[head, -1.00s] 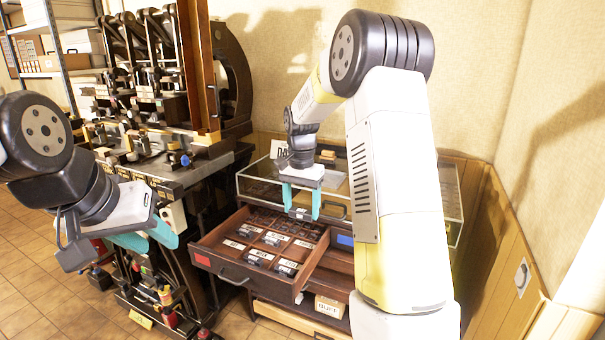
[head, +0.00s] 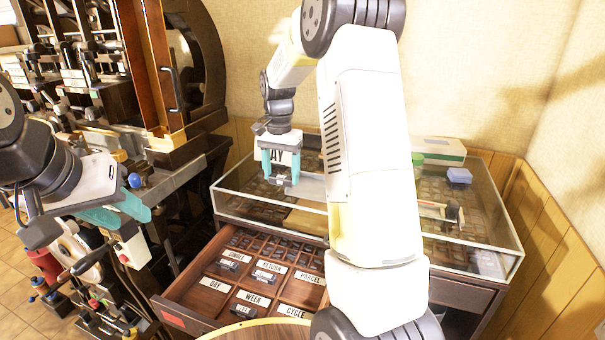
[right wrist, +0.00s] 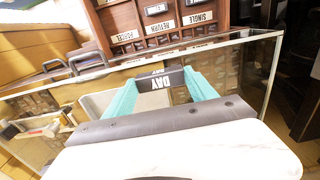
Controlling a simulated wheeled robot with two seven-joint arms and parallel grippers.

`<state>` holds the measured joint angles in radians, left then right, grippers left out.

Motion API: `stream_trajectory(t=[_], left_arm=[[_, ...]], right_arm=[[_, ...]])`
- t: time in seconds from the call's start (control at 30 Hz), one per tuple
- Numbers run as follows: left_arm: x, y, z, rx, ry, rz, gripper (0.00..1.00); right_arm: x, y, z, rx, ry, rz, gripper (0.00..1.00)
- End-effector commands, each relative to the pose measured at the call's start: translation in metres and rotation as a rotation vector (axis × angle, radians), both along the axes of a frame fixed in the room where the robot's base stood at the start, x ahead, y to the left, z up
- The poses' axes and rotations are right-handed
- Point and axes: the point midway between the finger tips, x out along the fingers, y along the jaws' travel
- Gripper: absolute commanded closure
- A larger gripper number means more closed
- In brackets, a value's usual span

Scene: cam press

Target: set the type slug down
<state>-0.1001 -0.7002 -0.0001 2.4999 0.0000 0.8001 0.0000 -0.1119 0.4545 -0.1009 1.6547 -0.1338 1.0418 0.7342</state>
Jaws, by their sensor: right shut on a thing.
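My right gripper (head: 281,178) is shut on the type slug (head: 281,180), a small dark block between its teal fingertips. In the right wrist view the slug (right wrist: 166,80) spans the two fingers and shows white DAY lettering. The gripper points down over the glass-topped case (head: 235,205), at a pale grey tray (head: 312,187). I cannot tell whether the slug touches the tray. A white card ending in AY (head: 284,157) shows behind the gripper, partly hidden. My left gripper (head: 120,210) is at the left by the press; its finger gap is unclear.
An open wooden drawer (head: 172,293) below the case has labelled compartments and several slugs. The large dark press (head: 200,60) stands at the left. A blue block (head: 459,176) and a green-and-white box (head: 438,150) are at the case's right. My right arm hides its middle.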

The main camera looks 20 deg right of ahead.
Motion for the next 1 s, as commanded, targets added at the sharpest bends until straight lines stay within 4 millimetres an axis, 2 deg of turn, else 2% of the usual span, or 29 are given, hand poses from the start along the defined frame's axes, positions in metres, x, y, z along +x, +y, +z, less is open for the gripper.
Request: stream_trajectory(t=[0.3, 0.5, 0.83, 1.0], left_arm=[[0.000, 0.000, 0.000, 0.000, 0.000, 0.000, 0.64], [0.000, 0.000, 0.000, 0.000, 0.000, 0.000, 0.64], [0.000, 0.000, 0.000, 0.000, 0.000, 0.000, 0.64], [0.000, 0.000, 0.000, 0.000, 0.000, 0.000, 0.64]], right_arm=[[0.019, -0.082, -0.008, -0.001, -0.002, -0.007, 0.97], [0.027, -0.120, -0.011, -0.001, -0.001, -0.005, 0.97], [0.033, -0.146, -0.015, 0.000, -0.001, -0.003, 0.97], [0.032, -0.143, -0.044, 0.000, 0.001, -0.001, 0.97]])
